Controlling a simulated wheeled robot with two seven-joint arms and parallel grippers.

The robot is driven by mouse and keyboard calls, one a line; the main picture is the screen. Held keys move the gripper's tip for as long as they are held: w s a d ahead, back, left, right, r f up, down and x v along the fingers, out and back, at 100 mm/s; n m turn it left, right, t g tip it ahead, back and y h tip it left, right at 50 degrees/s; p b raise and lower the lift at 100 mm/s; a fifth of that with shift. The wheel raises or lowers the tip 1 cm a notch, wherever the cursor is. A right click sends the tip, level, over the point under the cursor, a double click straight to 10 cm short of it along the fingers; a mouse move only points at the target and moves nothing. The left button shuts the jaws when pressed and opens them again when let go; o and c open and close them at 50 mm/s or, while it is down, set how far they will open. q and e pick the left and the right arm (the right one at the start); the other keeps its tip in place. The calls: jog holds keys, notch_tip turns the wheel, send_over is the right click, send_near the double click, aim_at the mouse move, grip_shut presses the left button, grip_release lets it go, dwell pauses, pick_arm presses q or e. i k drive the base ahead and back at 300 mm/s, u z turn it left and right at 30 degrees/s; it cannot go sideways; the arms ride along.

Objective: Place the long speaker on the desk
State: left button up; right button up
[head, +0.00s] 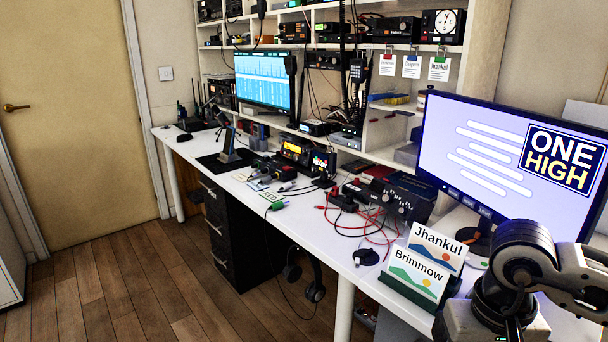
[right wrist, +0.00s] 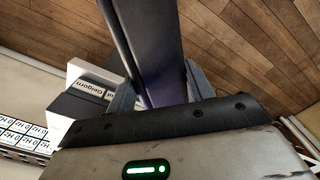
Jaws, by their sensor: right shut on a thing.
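In the right wrist view a long dark bar, which looks like the long speaker (right wrist: 150,45), runs from the top edge down between the grey fingers of my right gripper (right wrist: 160,97). The gripper is shut on it, and wooden floor shows behind it. The bar's far end is cut off by the frame. In the head view my right arm is at the bottom right, and I cannot make out the speaker there. The white desk (head: 320,240) runs along the wall in the head view. My left gripper is not in view.
A large monitor (head: 475,150) and name cards (head: 417,272) stand at the desk's right end. A black radio (head: 400,195) and red cables crowd the middle. Bare desk shows along the front edge. In the wrist view a labelled white box (right wrist: 92,88) is beside the gripper.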

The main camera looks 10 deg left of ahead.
aim_at(313, 215)
jog(key=u, duration=0.5)
jog(key=i, duration=1.6)
jog(key=u, duration=0.35)
